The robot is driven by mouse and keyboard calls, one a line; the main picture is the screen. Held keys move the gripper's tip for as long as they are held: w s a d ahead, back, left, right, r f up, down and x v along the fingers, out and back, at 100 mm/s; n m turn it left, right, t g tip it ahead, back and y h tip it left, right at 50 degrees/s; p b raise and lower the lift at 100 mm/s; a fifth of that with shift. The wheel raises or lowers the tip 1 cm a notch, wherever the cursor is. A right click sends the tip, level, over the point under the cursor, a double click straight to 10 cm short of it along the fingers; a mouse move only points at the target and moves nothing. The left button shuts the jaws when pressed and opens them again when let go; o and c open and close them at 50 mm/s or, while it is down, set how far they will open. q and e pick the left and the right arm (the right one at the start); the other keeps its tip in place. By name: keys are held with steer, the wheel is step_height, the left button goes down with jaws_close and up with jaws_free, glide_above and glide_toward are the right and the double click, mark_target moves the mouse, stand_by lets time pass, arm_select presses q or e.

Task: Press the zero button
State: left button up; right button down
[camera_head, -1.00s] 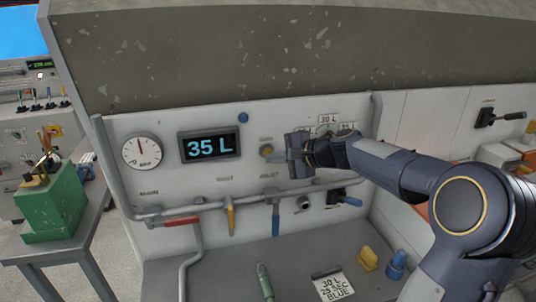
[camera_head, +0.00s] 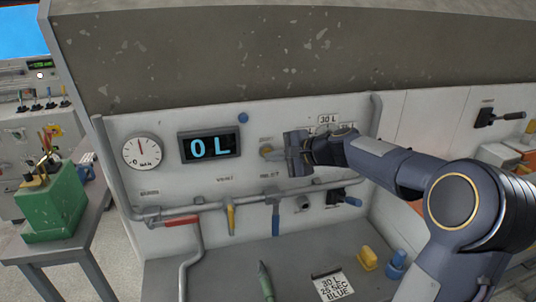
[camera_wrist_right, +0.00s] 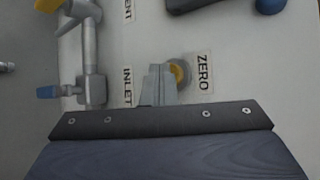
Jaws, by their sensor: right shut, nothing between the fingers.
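The zero button (camera_head: 266,150) is a round yellow button in a grey ring on the pale panel, right of the digital display (camera_head: 209,147). The display reads 0 L. In the right wrist view the button (camera_wrist_right: 176,75) sits beside the ZERO label (camera_wrist_right: 205,72), partly hidden by my fingertips. My right gripper (camera_head: 276,154) is shut and empty, its tips at the button; I cannot tell whether they touch it. The fingers also show in the right wrist view (camera_wrist_right: 154,84). My left gripper is not in view.
A pressure gauge (camera_head: 142,152) is left of the display. Below run a grey pipe with a red handle (camera_head: 181,222), a yellow handle (camera_head: 230,216) and a blue handle (camera_head: 275,217). A note card (camera_head: 334,286) and a yellow object (camera_head: 367,259) lie on the grey bench.

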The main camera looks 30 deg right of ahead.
stand_by(0.4)
steer(key=shift+s+a+b, duration=0.15)
steer(key=shift+s+b, duration=0.3)
steer(key=shift+s, duration=0.35)
steer(key=shift+f, duration=0.1)
steer(key=s+b, duration=0.1)
steer(key=s, duration=0.1)
steer(key=s+a+b, duration=0.1)
steer(key=s, duration=0.2)
steer(key=shift+a, duration=0.1)
stand_by(0.6)
steer(key=s+a+f+n+g, duration=0.2)
steer(key=s+a+f+n, duration=0.2)
steer(key=s, duration=0.5)
steer(key=s+a+f+n+g+h, duration=0.1)
steer(key=s+a+f+n, duration=0.3)
steer(key=s, duration=0.4)
steer(key=s+a+f+n+g, duration=0.3)
steer(key=s+f+n, duration=0.3)
steer(key=s, duration=0.3)
steer(key=shift+s+a+f+n+h, duration=0.3)
steer(key=shift+s+a+n+h, duration=0.1)
steer(key=shift+a, duration=0.15)
